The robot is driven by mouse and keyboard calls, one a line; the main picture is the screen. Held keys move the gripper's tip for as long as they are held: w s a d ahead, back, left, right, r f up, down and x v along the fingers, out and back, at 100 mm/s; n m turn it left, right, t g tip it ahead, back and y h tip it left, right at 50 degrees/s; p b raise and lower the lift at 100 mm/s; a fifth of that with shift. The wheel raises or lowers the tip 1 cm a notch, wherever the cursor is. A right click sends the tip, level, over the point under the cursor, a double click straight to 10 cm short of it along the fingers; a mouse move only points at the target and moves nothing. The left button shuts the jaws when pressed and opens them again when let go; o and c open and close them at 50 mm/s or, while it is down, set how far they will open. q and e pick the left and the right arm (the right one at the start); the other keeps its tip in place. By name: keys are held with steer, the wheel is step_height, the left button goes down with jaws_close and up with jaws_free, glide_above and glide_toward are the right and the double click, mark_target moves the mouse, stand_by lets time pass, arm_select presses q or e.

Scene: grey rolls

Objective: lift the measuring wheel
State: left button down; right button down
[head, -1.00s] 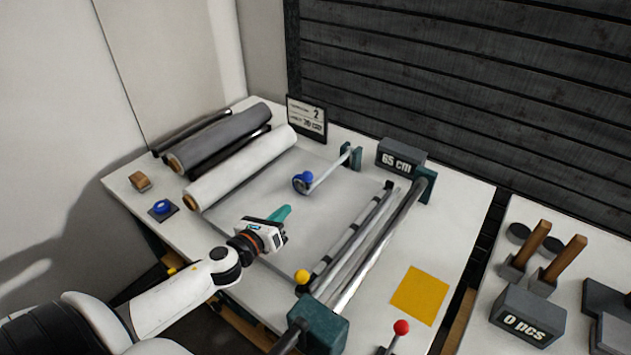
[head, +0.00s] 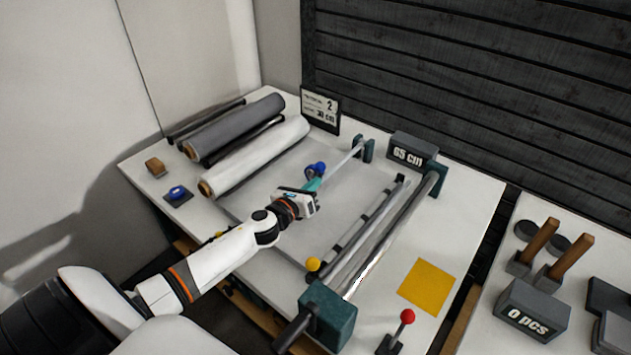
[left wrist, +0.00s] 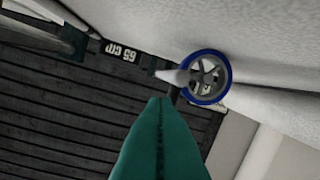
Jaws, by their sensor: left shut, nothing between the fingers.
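The measuring wheel (head: 316,169) is a small blue-rimmed wheel at the end of a pale arm (head: 343,163) that reaches to a teal bracket at the back of the grey sheet. The left wrist view shows its blue rim and grey spokes (left wrist: 207,78), just beyond my fingertips. My left gripper (head: 313,184) is shut and empty, its teal fingers at or just in front of the wheel. I cannot tell whether they touch it. In the left wrist view the closed fingers (left wrist: 160,105) point towards the wheel's pale handle. My right gripper is not in view.
White and grey rolls (head: 255,155) lie left of the sheet. Metal bars (head: 385,235) with a yellow knob (head: 313,264) run along its right. A "65 cm" box (head: 412,150) stands behind. A yellow square (head: 427,286) and a red-knobbed lever (head: 407,317) are at front right.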

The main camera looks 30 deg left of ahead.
arm_select(q)
steer(key=shift+w, duration=0.65)
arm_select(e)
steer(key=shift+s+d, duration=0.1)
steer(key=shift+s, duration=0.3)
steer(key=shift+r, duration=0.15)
